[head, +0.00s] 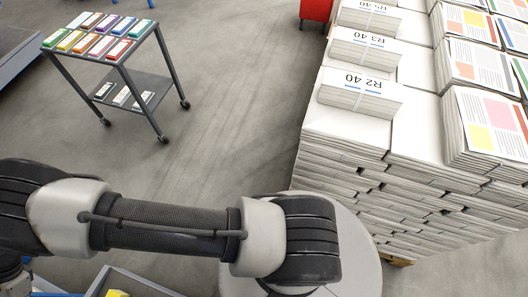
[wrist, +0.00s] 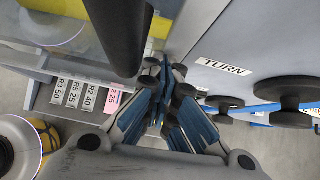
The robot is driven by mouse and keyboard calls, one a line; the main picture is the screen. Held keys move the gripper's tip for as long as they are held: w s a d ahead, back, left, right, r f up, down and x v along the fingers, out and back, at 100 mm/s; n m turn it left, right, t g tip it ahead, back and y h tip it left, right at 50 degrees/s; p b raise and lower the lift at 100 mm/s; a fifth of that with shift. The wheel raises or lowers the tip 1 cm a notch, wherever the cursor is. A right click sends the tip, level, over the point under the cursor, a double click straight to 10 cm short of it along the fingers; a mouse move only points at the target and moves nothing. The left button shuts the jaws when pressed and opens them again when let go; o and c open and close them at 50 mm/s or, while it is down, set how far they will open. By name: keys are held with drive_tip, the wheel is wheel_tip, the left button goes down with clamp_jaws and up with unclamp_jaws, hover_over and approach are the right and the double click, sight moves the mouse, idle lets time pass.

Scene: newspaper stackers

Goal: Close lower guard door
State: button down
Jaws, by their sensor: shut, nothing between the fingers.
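My gripper (wrist: 164,68) points away from the wrist camera, with its blue-padded fingers together and nothing between them. A thick dark bar (wrist: 119,32), perhaps a handle, is close to the left of the fingertips; I cannot tell whether they touch. Behind it is a pale, see-through-looking surface (wrist: 75,50), possibly the lower guard door; its edges and how far open it is are not clear. A grey panel (wrist: 220,30) marked "TURN" is to the right of the fingers. The head view shows only my arm, with neither gripper nor door.
Black round knobs (wrist: 285,100) jut out right of the fingers. A shelf with labelled cards (wrist: 85,95) is at left. In the head view, stacked newspapers (head: 400,190) fill the right; a wheeled cart (head: 110,60) is back left, with clear floor between.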

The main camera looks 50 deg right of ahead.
drive_tip(key=d+f+p+v, duration=0.2)
drive_tip(key=v, duration=1)
drive_tip(key=shift+w+d+r, duration=0.3)
drive_tip(key=shift+w, duration=0.05)
drive_tip(key=s+d+r+n+t+h+b, duration=0.1)
drive_tip(key=s+d+r+n+t+h, duration=0.15)
drive_tip(key=d+r, duration=0.75)
drive_tip(key=s+d+r+n+t+h+b, duration=0.15)
drive_tip(key=d+r+n, duration=0.25)
drive_tip(key=d+r, duration=0.7)
drive_tip(key=s+d+n+t+h, duration=0.2)
drive_tip(key=s+d+n, duration=0.1)
drive_tip(key=s+d, duration=0.6)
drive_tip(key=s+d+f+n+t+h, duration=0.1)
drive_tip(key=s+d+n+t+h, duration=0.1)
drive_tip(key=s+d, duration=0.7)
drive_tip(key=d+n, duration=0.1)
drive_tip(key=d, duration=0.3)
drive_tip(key=shift+d+f+n, duration=0.15)
drive_tip(key=shift+d+n, duration=0.2)
drive_tip(key=shift+d, duration=0.05)
drive_tip(key=shift+s+a, duration=0.1)
drive_tip(key=shift+a, duration=0.05)
